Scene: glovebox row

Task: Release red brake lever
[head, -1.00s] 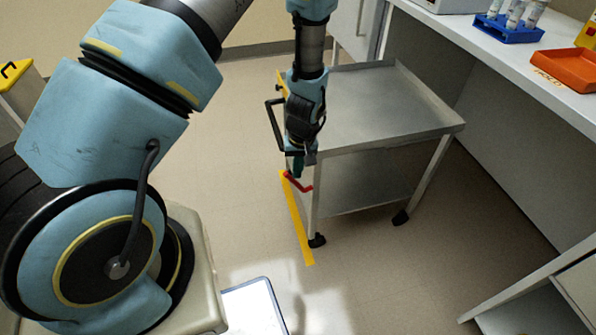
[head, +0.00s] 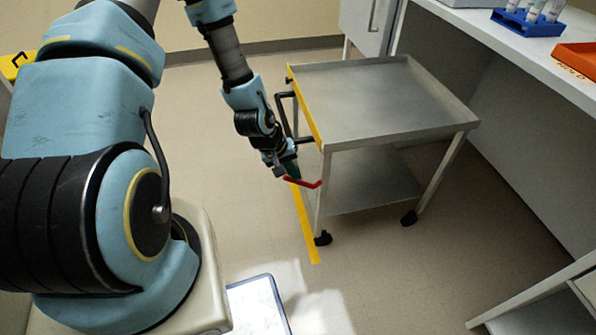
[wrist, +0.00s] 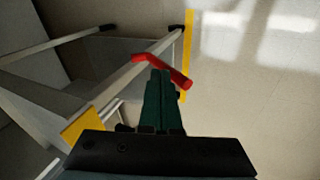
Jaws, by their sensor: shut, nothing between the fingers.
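The red brake lever (head: 304,183) sits low on the near left leg of the metal cart (head: 385,100). In the wrist view the red lever (wrist: 163,69) crosses just beyond the tips of my gripper (wrist: 158,75). My gripper (head: 291,175) is shut with nothing between its dark green fingers. Its tips are at the lever's left part, touching it or very close; I cannot tell which. The cart's black handle (head: 284,108) is on its left side, beside my wrist.
Yellow tape (head: 304,225) runs along the floor by the cart's left side. A white bench (head: 500,45) with a blue tube rack (head: 528,22) and an orange tray (head: 577,58) stands at right. A blue-edged white panel (head: 256,305) lies near my base. Floor in front of the cart is clear.

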